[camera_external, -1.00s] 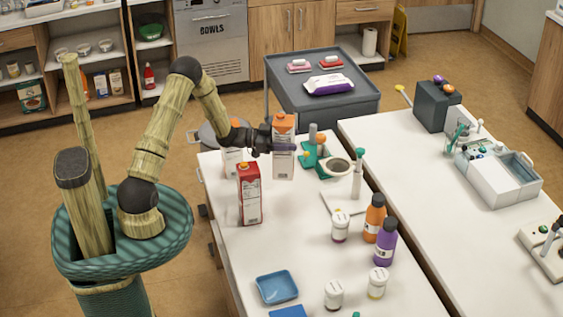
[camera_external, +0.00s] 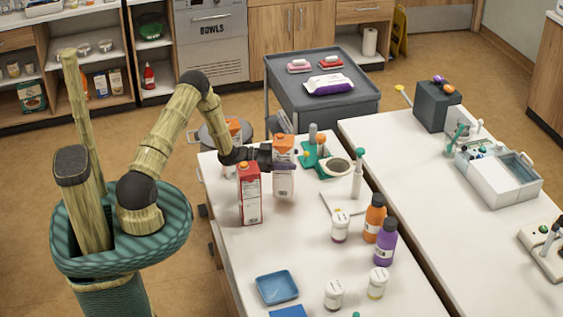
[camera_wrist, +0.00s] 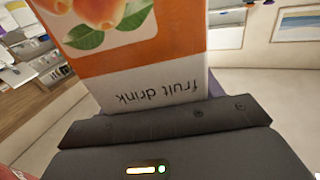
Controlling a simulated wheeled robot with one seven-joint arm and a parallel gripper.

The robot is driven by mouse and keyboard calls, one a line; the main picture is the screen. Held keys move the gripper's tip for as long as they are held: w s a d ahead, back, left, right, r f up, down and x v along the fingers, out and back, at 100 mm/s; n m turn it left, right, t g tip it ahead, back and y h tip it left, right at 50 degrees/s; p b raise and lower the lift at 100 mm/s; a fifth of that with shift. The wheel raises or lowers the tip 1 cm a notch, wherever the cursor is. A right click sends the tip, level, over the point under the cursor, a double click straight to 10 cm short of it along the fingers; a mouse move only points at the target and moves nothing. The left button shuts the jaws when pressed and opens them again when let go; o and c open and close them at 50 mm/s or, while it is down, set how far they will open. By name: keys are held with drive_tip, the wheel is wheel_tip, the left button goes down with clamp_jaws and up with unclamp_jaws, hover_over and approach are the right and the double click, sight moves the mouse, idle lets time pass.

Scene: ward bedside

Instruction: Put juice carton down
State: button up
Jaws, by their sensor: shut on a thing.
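My gripper (camera_external: 285,165) is shut on an orange and white juice carton (camera_external: 283,186), which stands upright over the back left part of the near white table (camera_external: 232,222). Whether the carton's base touches the tabletop I cannot tell. In the wrist view the carton (camera_wrist: 150,65) shows fruit pictures and upside-down "fruit drink" lettering; the dark gripper body (camera_wrist: 170,125) hides its lower part. A red and white carton (camera_external: 249,198) stands just in front and to the left of the held one. Another orange-topped carton (camera_external: 235,130) is partly hidden behind my arm.
A green and grey device (camera_external: 318,158) stands right of the held carton, with a white dispenser bottle (camera_external: 357,178) beyond. Orange (camera_external: 374,218) and purple (camera_external: 385,243) bottles, white jars (camera_external: 341,226) and a blue tray (camera_external: 277,287) are nearer.

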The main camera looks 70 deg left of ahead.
drive_tip(key=shift+f+p, duration=0.3)
drive_tip(key=shift+f, duration=1.4)
drive_tip(key=shift+f, duration=0.2)
drive_tip(key=o, duration=1.5)
drive_tip(key=shift+o, duration=0.2)
drive_tip(key=b+v, duration=0.4)
drive_tip(key=v, duration=0.8)
